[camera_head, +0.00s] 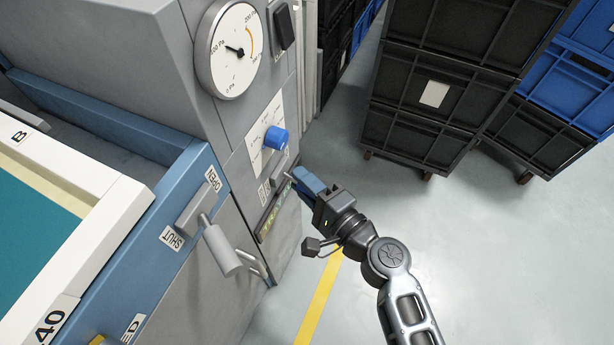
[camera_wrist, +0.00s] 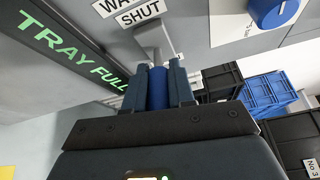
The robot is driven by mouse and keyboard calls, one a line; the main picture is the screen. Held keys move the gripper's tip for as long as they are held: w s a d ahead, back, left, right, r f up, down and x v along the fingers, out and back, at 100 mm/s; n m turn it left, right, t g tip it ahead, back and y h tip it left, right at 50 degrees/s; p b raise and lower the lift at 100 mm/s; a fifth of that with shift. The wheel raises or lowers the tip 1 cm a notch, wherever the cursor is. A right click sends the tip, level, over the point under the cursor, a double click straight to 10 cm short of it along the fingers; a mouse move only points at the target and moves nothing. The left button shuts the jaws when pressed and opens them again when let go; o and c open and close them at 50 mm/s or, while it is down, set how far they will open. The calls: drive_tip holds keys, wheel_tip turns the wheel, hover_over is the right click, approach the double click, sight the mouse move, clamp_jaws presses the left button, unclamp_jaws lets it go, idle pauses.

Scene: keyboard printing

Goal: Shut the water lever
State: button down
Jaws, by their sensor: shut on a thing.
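The water lever has a grey stem (camera_wrist: 155,38) beside the SHUT label (camera_wrist: 142,11) in the wrist view. A blue grip (camera_wrist: 158,88) shows between the fingers at its end. A label above, partly cut off, begins "WA". My gripper (camera_wrist: 168,88) is shut on the blue grip, with a dark finger on each side. In the head view, my gripper (camera_head: 303,183) is at the grey machine's right face, below the blue knob. The lever there is mostly hidden by my gripper, so its exact angle is hard to tell.
A blue knob (camera_head: 276,138) and a pressure gauge (camera_head: 233,50) are above. A TRAY FULL sign (camera_wrist: 72,50) is beside the lever. Another lever (camera_head: 222,248) with OPEN and SHUT labels projects at the left.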

drive_tip(key=shift+s+a+m+t+h+b, duration=0.25)
drive_tip(key=shift+m+t+h, duration=0.3)
drive_tip(key=shift+m+h, duration=0.15)
drive_tip(key=shift+s+a+m+t+h+b, duration=0.1)
drive_tip(key=shift+s+a+m+t+h, duration=0.15)
drive_tip(key=shift+m+t+h, duration=0.5)
drive_tip(key=shift+s+a+m+t+h+b, duration=0.25)
drive_tip(key=shift+m+h, duration=0.3)
drive_tip(key=shift+h, duration=0.3)
drive_tip(key=c, duration=1)
unclamp_jaws()
drive_tip(key=shift+o, duration=0.2)
drive_tip(key=shift+s+d, duration=0.1)
drive_tip(key=b+v, duration=0.1)
drive_tip(key=v, duration=0.6)
drive_tip(key=shift+s, duration=0.35)
